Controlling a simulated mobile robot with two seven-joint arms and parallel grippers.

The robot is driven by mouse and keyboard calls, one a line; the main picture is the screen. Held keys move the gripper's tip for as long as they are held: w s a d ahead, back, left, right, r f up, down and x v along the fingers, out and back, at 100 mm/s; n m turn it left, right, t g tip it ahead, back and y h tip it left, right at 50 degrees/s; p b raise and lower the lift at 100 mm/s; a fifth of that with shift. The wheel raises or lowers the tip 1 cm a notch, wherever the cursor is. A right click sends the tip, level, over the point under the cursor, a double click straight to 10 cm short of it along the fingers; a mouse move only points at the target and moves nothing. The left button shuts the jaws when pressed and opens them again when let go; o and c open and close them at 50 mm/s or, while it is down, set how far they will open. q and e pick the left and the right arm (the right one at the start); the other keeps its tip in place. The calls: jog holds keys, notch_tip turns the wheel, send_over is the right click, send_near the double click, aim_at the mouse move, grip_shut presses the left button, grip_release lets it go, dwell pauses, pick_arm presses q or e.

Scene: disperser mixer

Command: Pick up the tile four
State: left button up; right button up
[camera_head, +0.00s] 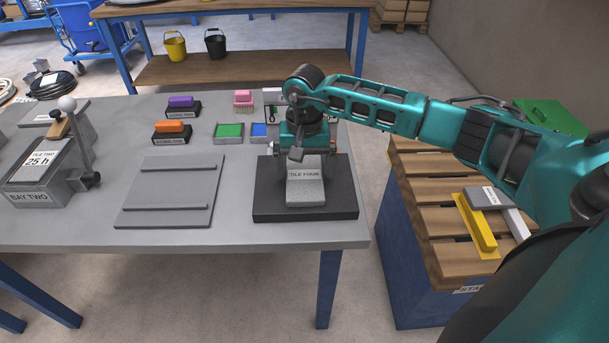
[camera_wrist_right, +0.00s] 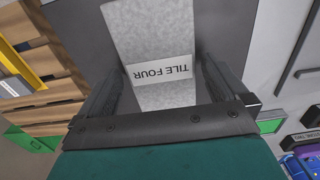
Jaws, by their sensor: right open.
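Tile four (camera_head: 305,191) is a light grey speckled block with a white label reading TILE FOUR. It lies on a dark flat pad (camera_head: 268,204) at the right end of the grey table. My right gripper (camera_head: 304,166) is over the far part of the tile, pointing down. In the right wrist view the tile (camera_wrist_right: 150,35) runs between the two open fingers (camera_wrist_right: 160,85), one on each side. I cannot tell whether the fingers touch it. The tile's far end is hidden by the gripper. My left gripper is not in view.
A grey plate with two ridges (camera_head: 170,190) lies left of the pad. Tile two (camera_head: 40,160) sits in a BAY TWO holder (camera_head: 32,198) at the far left. Brushes and green and blue trays (camera_head: 229,131) stand behind. A wooden-topped blue stand (camera_head: 425,190) is at right.

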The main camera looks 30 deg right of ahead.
jog(key=shift+f, duration=0.5)
jog(key=c, duration=1.2)
jog(key=shift+r, duration=0.1)
jog(key=shift+c, duration=0.4)
jog(key=shift+w+r, duration=0.1)
